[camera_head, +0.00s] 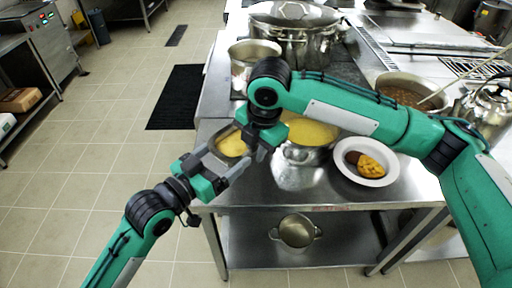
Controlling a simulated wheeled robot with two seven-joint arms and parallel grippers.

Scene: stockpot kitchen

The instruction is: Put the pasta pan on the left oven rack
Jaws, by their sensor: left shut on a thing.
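A small metal pan (230,146) with yellow food, seemingly the pasta pan, is at the left edge of the steel table. My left gripper (224,161) reaches in from the lower left and is shut on its near side. My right gripper (262,148) points down just right of the pan; its fingers are partly hidden, so I cannot tell whether it is open or touching the pan. A steel appliance with a lit panel (44,17), perhaps the oven, stands at the upper left; its racks cannot be made out.
A pot of yellow food (311,134) and a white plate (365,161) with food stand on the table. A big lidded stockpot (295,30) is behind. A small pot (296,231) sits on the lower shelf. The tiled floor at left is open, with a black mat (176,97).

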